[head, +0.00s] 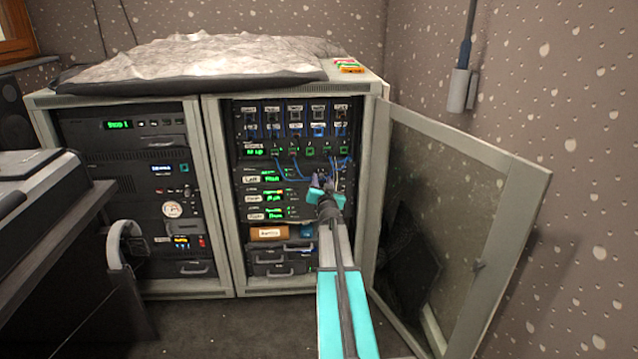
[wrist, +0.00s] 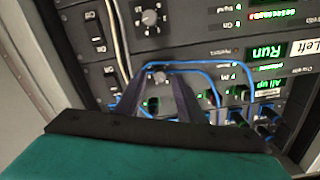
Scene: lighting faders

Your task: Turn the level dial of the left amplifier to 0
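The left amplifier (head: 253,179) is in the right-hand rack, its "Left" label (wrist: 303,48) and green display (wrist: 265,52) at right in the wrist view. Its grey level dial (wrist: 160,77) lies low on the panel between my two dark fingers; its pointer setting is too small to read. In the head view my arm hides this dial. My gripper (head: 322,183) is in front of the amplifier's right part. In the wrist view my gripper (wrist: 152,82) is open, a finger on each side of the dial. I cannot tell whether they touch it.
Another amplifier's dial (wrist: 148,18) is close above in the wrist view. Blue cables (wrist: 205,66) loop around my fingers, and a pale cable (wrist: 117,40) passes nearby. The open glass door (head: 455,215) stands right of my arm.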

